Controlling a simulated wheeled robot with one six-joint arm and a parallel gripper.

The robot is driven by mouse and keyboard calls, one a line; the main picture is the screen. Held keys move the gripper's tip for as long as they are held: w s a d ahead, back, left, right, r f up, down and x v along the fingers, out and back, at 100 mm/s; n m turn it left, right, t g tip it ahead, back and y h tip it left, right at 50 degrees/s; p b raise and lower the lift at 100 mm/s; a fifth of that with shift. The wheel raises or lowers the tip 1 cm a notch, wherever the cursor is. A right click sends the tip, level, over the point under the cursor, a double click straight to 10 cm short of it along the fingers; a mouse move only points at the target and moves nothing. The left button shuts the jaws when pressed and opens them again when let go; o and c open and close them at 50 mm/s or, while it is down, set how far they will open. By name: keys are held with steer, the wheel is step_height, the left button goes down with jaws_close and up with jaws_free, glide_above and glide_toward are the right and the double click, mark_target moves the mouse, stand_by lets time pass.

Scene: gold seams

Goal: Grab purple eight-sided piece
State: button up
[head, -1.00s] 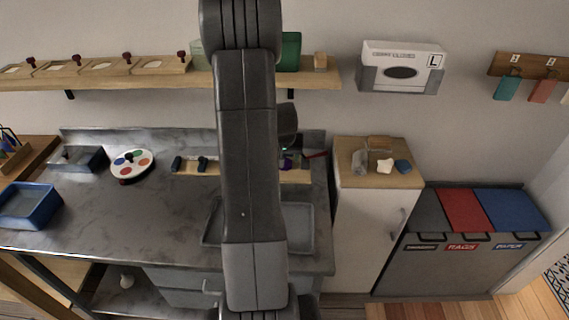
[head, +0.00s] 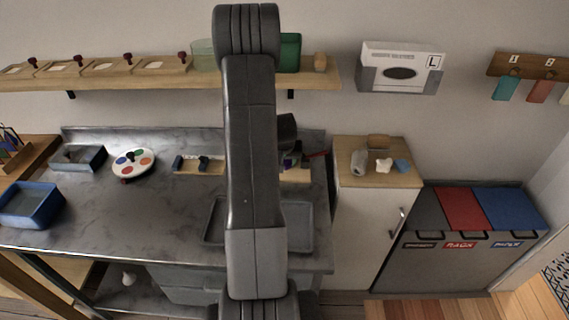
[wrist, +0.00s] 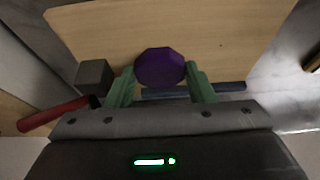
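The purple eight-sided piece (wrist: 160,67) shows in the wrist view above a pale wooden board (wrist: 225,35).
In the wrist view a dark grey block (wrist: 94,75) sits left of the fingers, near a red-handled tool (wrist: 52,115). A dark blue bar (wrist: 228,87) lies behind the fingers. In the head view a grey tray (head: 299,228) lies in front.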

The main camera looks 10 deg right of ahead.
steer(key=c, duration=0.4)
steer(key=shift+c, duration=0.2)
steer(key=shift+r, duration=0.1)
